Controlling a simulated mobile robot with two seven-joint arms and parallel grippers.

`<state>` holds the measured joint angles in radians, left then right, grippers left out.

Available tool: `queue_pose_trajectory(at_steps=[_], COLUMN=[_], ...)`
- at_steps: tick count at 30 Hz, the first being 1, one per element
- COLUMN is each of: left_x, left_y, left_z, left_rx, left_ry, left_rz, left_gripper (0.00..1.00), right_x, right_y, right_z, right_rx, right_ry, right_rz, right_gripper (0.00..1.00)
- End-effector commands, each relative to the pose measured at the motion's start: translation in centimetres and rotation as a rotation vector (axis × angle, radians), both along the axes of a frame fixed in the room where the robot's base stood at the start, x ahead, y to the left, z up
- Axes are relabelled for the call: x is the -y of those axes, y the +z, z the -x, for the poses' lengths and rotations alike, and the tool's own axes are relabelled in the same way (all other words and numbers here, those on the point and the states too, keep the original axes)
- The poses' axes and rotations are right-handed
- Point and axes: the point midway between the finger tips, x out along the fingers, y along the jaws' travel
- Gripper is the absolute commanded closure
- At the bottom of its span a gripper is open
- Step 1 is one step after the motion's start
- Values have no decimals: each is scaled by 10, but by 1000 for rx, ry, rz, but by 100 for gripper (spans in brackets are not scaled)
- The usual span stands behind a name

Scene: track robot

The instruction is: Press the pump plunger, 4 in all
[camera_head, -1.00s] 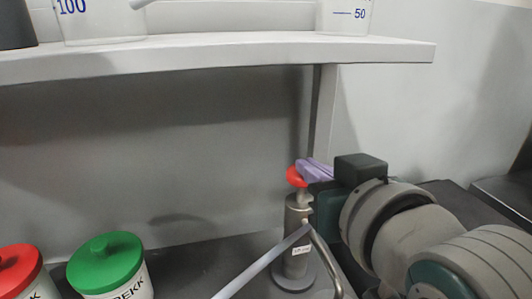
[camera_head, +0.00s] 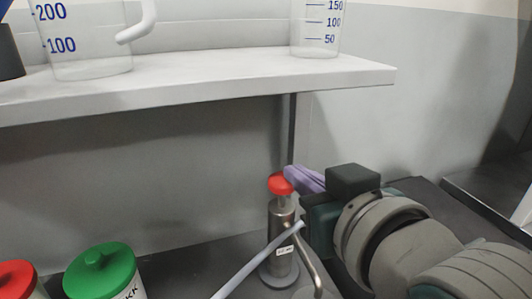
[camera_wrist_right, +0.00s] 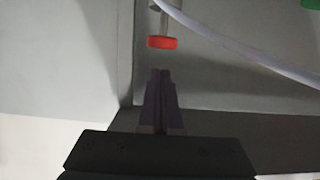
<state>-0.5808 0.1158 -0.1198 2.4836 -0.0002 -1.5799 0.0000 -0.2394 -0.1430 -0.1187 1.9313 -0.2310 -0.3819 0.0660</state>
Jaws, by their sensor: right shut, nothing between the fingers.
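The pump stands upright on the dark worktop in the head view, with a grey metal cylinder (camera_head: 282,229) and a red plunger knob (camera_head: 280,184) on top. A short length of rod shows below the knob. My right gripper (camera_head: 289,172) has purple fingers, shut and empty, just right of the knob and at about its height. In the right wrist view the red knob (camera_wrist_right: 162,42) lies just beyond the shut fingertips (camera_wrist_right: 161,72), with a small gap in the picture. I cannot tell whether they touch. My left gripper is not in view.
A pale hose (camera_head: 255,262) and a curved metal tube (camera_head: 309,262) run by the pump. A green-lidded jar (camera_head: 100,270) and a red-lidded jar (camera_head: 18,278) stand at left. A shelf (camera_head: 200,88) with measuring jugs (camera_head: 85,40) is above.

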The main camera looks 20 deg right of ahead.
Motion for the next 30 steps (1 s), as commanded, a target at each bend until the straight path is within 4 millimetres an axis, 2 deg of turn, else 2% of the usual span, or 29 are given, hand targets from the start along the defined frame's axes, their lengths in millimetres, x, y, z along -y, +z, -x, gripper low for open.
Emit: queue_pose_trajectory(at_steps=[1, 6, 12, 30], left_x=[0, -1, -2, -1], left_y=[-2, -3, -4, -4], left_z=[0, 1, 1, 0], left_rx=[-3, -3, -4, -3], left_ry=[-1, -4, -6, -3], left_rz=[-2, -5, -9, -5], left_gripper=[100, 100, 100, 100], right_x=[1, 1, 2, 2], right_y=[1, 9, 15, 17], right_z=[13, 44, 64, 68], right_rx=[-1, 1, 3, 5], right_ry=[0, 0, 0, 0], right_rz=[0, 1, 2, 1], right_gripper=[100, 100, 100, 100])
